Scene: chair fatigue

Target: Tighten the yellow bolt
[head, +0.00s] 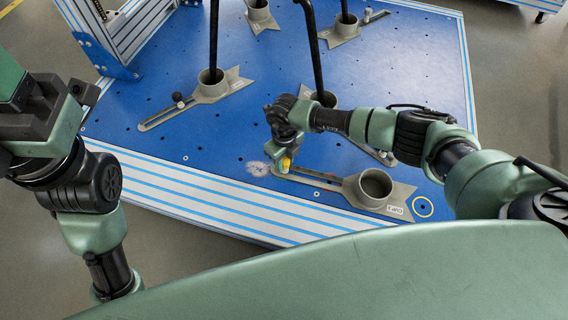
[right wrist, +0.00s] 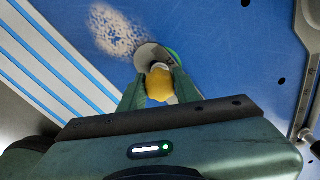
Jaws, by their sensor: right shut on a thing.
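The yellow bolt (head: 286,163) stands at the near end of a grey slotted bracket (head: 398,199) at the blue table's front edge. My right gripper (head: 284,157) reaches down over it from the right arm. In the right wrist view the gripper's green fingers (right wrist: 157,88) are shut on the rounded yellow bolt head (right wrist: 159,84), one on each side. A round grey bracket end shows just beyond the bolt.
The blue table (head: 230,130) has bolt holes and striped aluminium edges. More grey brackets (head: 212,88) hold black chair legs farther back. A tall leg (head: 313,50) rises close behind my right gripper.

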